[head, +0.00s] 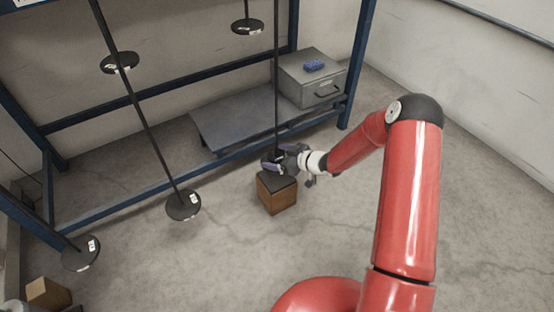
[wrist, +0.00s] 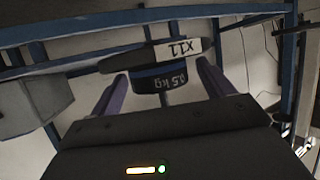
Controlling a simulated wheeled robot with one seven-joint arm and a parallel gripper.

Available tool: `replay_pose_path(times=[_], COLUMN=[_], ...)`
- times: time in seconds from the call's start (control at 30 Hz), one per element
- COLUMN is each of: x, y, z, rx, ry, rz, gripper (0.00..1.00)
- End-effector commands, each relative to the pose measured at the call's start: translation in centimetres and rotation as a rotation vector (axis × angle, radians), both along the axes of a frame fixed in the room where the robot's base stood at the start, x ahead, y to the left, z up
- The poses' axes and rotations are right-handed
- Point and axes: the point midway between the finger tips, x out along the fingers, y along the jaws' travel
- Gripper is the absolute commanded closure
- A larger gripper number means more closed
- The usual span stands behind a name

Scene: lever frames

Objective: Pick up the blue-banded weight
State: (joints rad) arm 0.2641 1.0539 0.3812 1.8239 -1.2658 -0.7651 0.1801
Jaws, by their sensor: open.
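The blue-banded weight (wrist: 160,82) is a short dark cylinder with a blue band and "0.5 kg" lettering, which appears upside down in the wrist view. It adjoins a black disc (wrist: 140,57) with a white label. My gripper (wrist: 162,72) is open, with one purple finger on each side of the weight. I cannot tell whether either finger touches it. In the head view my gripper (head: 284,158) is at the lower end of a rod, above a wooden block (head: 277,194). There the weight is too small and covered to make out.
Other black discs on rods stand left of my gripper, one low (head: 183,206) and one at far left (head: 81,255). A blue metal frame (head: 170,92) runs behind. A grey box (head: 300,84) with a blue object (head: 314,66) stands behind right.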

Motion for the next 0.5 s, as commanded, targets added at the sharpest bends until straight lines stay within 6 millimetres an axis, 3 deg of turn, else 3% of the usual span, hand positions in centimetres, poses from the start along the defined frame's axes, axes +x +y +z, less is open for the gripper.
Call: replay_pose_path(times=[0.23, 0.5], x=[0.12, 0.11], y=[0.18, 0.16], z=[-0.11, -0.10], rx=[-0.001, -0.001], ry=[0.001, 0.001], rz=[-0.001, -0.001], gripper=[0.20, 0.54])
